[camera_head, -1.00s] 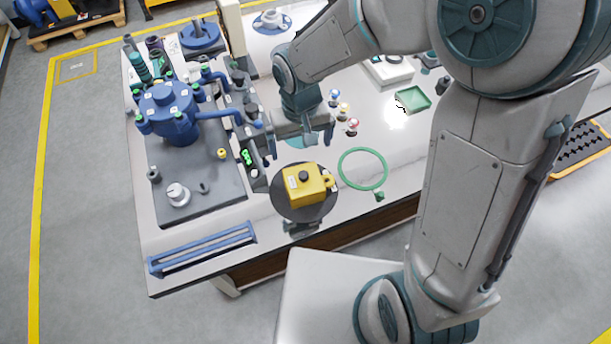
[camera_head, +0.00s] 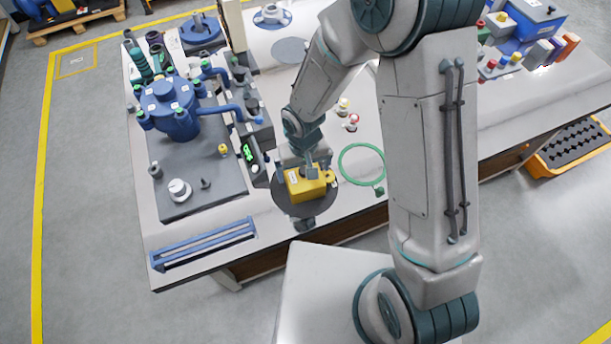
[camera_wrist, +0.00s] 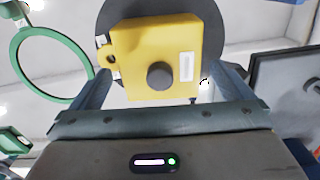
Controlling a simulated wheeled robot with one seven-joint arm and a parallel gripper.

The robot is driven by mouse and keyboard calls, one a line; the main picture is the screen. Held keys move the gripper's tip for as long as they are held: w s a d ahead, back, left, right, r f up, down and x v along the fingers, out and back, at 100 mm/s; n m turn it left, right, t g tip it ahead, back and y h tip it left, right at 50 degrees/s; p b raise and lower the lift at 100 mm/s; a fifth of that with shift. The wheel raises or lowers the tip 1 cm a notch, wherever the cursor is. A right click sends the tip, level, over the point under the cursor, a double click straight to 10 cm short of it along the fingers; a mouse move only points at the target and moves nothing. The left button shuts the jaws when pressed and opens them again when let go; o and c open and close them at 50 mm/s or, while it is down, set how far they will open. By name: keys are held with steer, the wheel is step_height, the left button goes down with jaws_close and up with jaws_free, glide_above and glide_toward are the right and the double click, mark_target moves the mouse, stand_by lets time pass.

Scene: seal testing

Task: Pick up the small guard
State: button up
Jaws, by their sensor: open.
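A yellow box-shaped piece (camera_head: 304,189) with a dark round knob and a pale label, which I take to be the small guard, sits on a dark round disc (camera_head: 284,203) near the table's front edge. My gripper (camera_head: 306,168) is open, directly at the yellow piece and partly covering its top. In the wrist view the yellow piece (camera_wrist: 140,45) lies between my two spread fingers (camera_wrist: 165,84), with a gap on the right side and little room on the left. I cannot tell whether a finger touches it.
A green ring (camera_head: 362,163) lies just right of the disc. A dark plate (camera_head: 207,185) with a blue vessel (camera_head: 168,110) stands at the left. A blue rail frame (camera_head: 203,246) is at the front left. Small bottles with coloured tops (camera_head: 351,122) stand behind the ring.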

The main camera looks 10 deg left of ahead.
steer(key=shift+f, duration=0.35)
steer(key=c, duration=1)
steer(key=shift+o, duration=0.2)
steer(key=shift+r, duration=0.1)
